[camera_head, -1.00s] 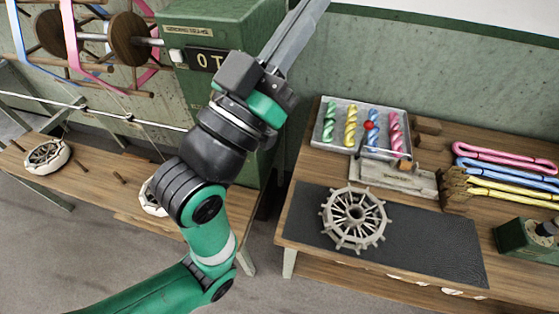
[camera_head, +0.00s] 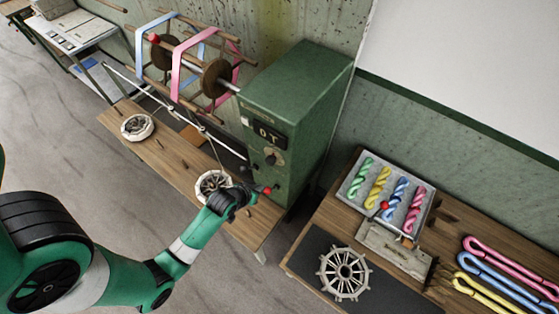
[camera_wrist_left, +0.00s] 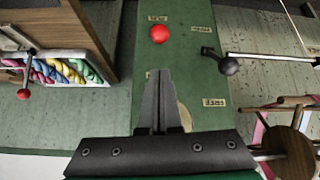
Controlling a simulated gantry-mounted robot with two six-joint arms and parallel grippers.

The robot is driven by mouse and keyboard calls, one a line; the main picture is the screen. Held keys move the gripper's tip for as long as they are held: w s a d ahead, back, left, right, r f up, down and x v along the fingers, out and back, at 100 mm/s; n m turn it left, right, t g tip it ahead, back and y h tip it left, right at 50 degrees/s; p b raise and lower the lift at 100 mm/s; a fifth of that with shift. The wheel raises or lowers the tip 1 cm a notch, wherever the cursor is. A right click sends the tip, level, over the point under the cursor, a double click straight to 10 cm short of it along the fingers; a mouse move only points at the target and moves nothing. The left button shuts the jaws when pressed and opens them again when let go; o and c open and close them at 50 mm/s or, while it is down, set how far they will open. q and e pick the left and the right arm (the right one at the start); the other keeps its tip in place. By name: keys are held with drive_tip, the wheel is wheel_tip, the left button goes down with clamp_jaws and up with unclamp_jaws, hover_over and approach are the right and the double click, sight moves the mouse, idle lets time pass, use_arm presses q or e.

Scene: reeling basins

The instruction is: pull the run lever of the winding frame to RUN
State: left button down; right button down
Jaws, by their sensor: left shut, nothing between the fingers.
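The green winding frame (camera_head: 290,100) stands at the head view's upper middle, with a dial and a red ball knob (camera_head: 267,190) low on its front. In the left wrist view, the green face (camera_wrist_left: 185,40) carries a red ball (camera_wrist_left: 159,34) and a black ball lever (camera_wrist_left: 229,67) at its right edge. Their small labels are unreadable, so I cannot tell which is the run lever. My left gripper (camera_wrist_left: 160,74) is shut and empty. Its tips appear below the red ball and left of the black ball, apparently apart from both. In the head view its fingers are hard to make out. My right gripper is out of view.
A reel with pink and blue bands (camera_head: 188,62) is left of the frame. A second table (camera_head: 350,215) at right holds a tray of coloured skeins (camera_head: 345,190) and a spoked wheel (camera_head: 344,273).

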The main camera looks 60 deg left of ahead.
use_arm(q)
drive_tip(key=b, duration=0.4)
hover_over(272, 189)
drive_tip(key=s, duration=0.1)
wheel_tip(272, 189, down, 8)
drive_tip(key=shift+s+f, duration=0.1)
drive_tip(key=shift+d, duration=0.1)
